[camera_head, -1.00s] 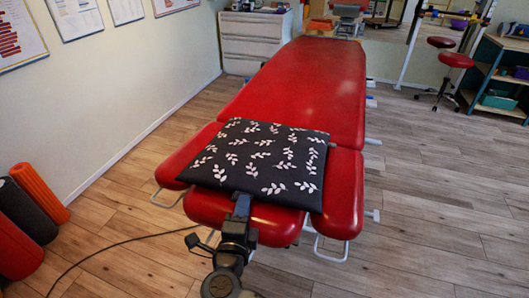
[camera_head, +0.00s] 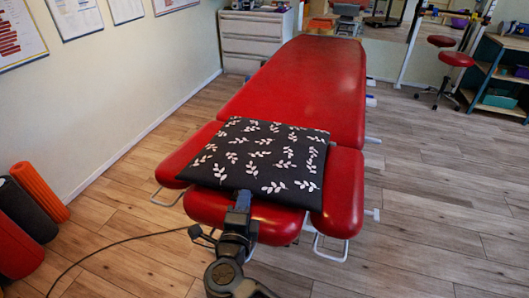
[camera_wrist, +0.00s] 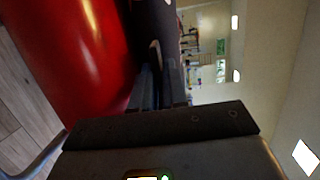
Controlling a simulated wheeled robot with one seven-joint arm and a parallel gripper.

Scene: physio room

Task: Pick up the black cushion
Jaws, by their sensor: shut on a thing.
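The black cushion (camera_head: 262,158) with white leaf sprigs lies flat across the near end of the red treatment table (camera_head: 305,85). My gripper (camera_head: 243,198) is at the middle of the cushion's near edge. It is shut on that edge. In the wrist view, my gripper's fingers (camera_wrist: 160,88) meet the dark cushion (camera_wrist: 158,30), with the table's red padding (camera_wrist: 75,55) to the left. The fingertips are partly hidden, and I cannot tell whether the near edge is raised off the padding.
Foam rollers (camera_head: 38,195) stand at the left wall. A white drawer unit (camera_head: 255,38) is behind the table. A red stool (camera_head: 455,60) and shelves (camera_head: 500,75) are at the back right. A dark cable crosses the floor at left. The right floor is clear.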

